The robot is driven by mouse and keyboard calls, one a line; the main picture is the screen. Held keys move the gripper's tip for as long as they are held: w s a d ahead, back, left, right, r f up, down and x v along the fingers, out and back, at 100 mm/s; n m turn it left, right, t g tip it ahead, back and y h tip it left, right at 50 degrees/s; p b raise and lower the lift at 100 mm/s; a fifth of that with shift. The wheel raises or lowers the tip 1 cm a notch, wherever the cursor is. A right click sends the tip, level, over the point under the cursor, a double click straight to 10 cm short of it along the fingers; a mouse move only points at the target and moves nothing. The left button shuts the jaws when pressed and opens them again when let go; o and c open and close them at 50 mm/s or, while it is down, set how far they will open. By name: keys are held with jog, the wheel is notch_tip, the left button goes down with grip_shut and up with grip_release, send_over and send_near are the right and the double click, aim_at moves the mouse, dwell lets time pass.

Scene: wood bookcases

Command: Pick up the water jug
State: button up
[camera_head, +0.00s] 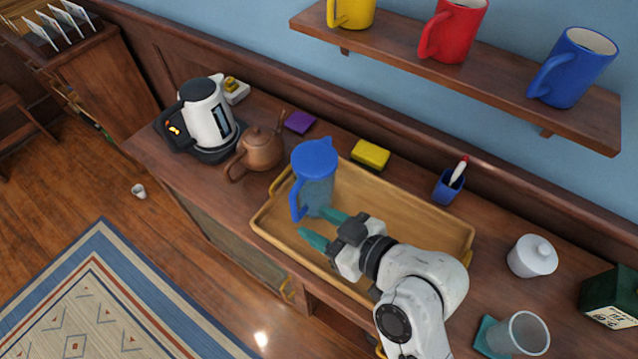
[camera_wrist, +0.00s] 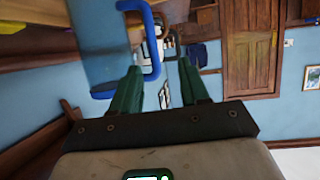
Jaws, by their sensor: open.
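The water jug (camera_head: 317,188) is translucent blue with a solid blue lid and a blue handle on its left side. It stands upright on the left part of a wooden tray (camera_head: 400,205). My gripper (camera_head: 317,226) is open, with its green fingertips low at the jug's near right side. In the wrist view the jug's blue handle (camera_wrist: 152,40) shows just beyond the fingers of my gripper (camera_wrist: 160,80). The jug's lower body is partly hidden by a finger in the head view. I cannot tell whether the fingers touch it.
A copper teapot (camera_head: 260,150) and an electric kettle (camera_head: 209,115) stand left of the tray. A yellow sponge (camera_head: 370,154) and a blue pen cup (camera_head: 447,188) are behind it. A shelf (camera_head: 400,38) with mugs hangs above. A white lidded pot (camera_head: 532,257) stands right.

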aim_at(297, 212)
jog(key=w+a+f, duration=0.2)
jog(key=w+f, duration=0.1)
jog(key=shift+w+a+f, duration=0.15)
jog(key=shift+w+a, duration=0.05)
jog(key=shift+a, duration=0.05)
jog(key=shift+p+x, duration=0.7)
jog(key=shift+x, duration=2.55)
jog(key=shift+d+f, duration=0.15)
jog(key=shift+d, duration=0.05)
grip_shut()
jog(key=shift+w, duration=0.1)
